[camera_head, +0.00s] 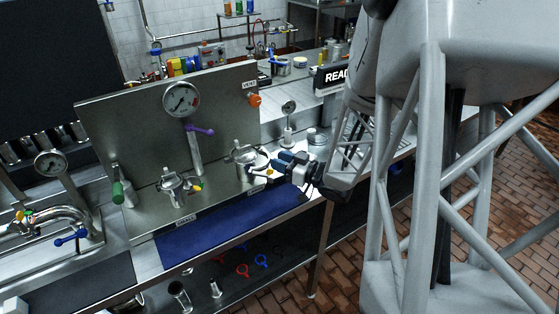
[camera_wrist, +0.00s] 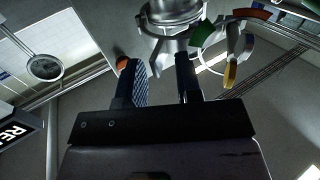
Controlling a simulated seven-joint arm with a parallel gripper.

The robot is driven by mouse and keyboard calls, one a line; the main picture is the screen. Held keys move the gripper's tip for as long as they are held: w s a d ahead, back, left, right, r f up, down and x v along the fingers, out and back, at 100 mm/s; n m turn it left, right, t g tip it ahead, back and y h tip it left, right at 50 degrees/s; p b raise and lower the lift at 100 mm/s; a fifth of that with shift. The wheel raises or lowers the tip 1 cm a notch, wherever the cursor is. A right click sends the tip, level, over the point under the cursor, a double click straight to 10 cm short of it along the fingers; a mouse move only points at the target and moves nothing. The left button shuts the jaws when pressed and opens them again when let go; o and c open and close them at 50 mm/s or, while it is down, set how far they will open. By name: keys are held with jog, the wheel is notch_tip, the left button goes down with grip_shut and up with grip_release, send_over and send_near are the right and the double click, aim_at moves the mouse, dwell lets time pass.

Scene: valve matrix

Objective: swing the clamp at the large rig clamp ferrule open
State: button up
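The large clamp ferrule (camera_head: 246,160) is a round metal fitting on the right part of the steel panel, with a metal clamp around it. In the wrist view the clamp (camera_wrist: 172,22) shows at the top, its metal lugs reaching down toward my fingertips. A yellow-tipped lever (camera_wrist: 231,72) hangs to the right of my fingers. My gripper (camera_head: 274,164) is at the right side of this ferrule. In the wrist view my gripper (camera_wrist: 160,72) has its fingers apart, with a gap between them. Whether a fingertip touches the clamp is unclear.
A smaller clamped ferrule (camera_head: 176,186) with a yellow-tipped part sits to the left. A gauge (camera_head: 181,99), a purple-handled valve (camera_head: 198,131) and an orange knob (camera_head: 254,100) stand on the panel (camera_head: 120,110). A blue mat (camera_head: 215,225) lies clear in front.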

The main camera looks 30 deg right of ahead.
jog(key=v, duration=0.7)
dwell(0.3)
dwell(0.7)
jog(key=w+d+r+g+h, duration=0.1)
jog(key=w+d+r+h, duration=0.35)
jog(key=r+h, duration=0.3)
jog(key=a+r+m+g+h, duration=0.3)
jog(key=a+r+h, duration=0.1)
jog(key=a+r, duration=0.1)
jog(key=s+a+r+m+g+y, duration=0.1)
jog(key=s+a+g, duration=0.3)
jog(key=s+a, duration=0.6)
jog(key=s+a+r+m+g+y, duration=0.1)
jog(key=s+a+g, duration=0.4)
jog(key=s+a, duration=0.5)
jog(key=a+r+y, duration=0.1)
jog(key=a, duration=0.2)
jog(key=shift+s+r+m, duration=0.25)
jog(key=shift+m, duration=0.15)
